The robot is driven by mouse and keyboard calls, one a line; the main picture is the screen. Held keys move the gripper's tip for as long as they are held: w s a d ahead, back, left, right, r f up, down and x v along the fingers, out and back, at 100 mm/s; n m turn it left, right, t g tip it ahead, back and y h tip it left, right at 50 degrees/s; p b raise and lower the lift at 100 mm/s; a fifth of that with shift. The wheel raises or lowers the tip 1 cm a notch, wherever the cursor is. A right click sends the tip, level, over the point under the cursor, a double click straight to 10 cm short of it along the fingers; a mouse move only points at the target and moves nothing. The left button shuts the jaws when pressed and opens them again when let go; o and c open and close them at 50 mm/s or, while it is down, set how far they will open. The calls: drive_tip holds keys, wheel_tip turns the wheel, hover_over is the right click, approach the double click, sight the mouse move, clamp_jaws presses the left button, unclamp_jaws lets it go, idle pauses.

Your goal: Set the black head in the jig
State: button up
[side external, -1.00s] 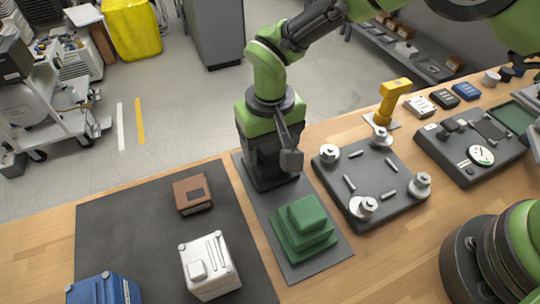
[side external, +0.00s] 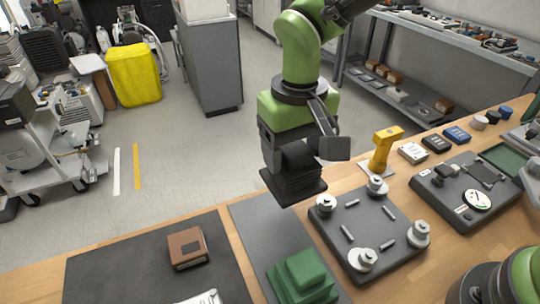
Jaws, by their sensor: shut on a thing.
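The black head (side external: 295,188) is a dark block with a wide flat flange at its bottom. My gripper (side external: 290,142) is shut on it and holds it roughly level, seemingly above the bench near the back end of a grey strip mat. The fingertips are hard to make out against the dark head. The jig (side external: 368,232) is a dark square plate to the right, with silver posts at its corners and several small pins on top. The head is apart from the jig, up and to its left in the picture. The jig's middle is bare.
A green stepped block (side external: 302,278) stands on the strip mat (side external: 258,238). A brown block (side external: 187,247) lies on a dark mat at left. A yellow stand (side external: 383,150) rises behind the jig, and a dark panel with a dial (side external: 464,191) lies right of it.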

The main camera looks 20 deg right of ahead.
drive_tip(key=s+d, duration=0.8)
drive_tip(key=d, duration=0.4)
drive_tip(key=shift+s+a+f, duration=0.1)
drive_tip(key=shift+s+f, duration=0.05)
drive_tip(key=shift+f, duration=1.3)
drive_tip(key=shift+s+a+f, duration=0.1)
drive_tip(key=shift+s+f, duration=0.05)
drive_tip(key=shift+f, duration=1.3)
drive_tip(key=shift+f, duration=1.05)
drive_tip(key=o, duration=1.4)
drive_tip(key=shift+c, duration=0.2)
drive_tip(key=shift+o, duration=0.3)
wheel_tip(320, 180, up, 7)
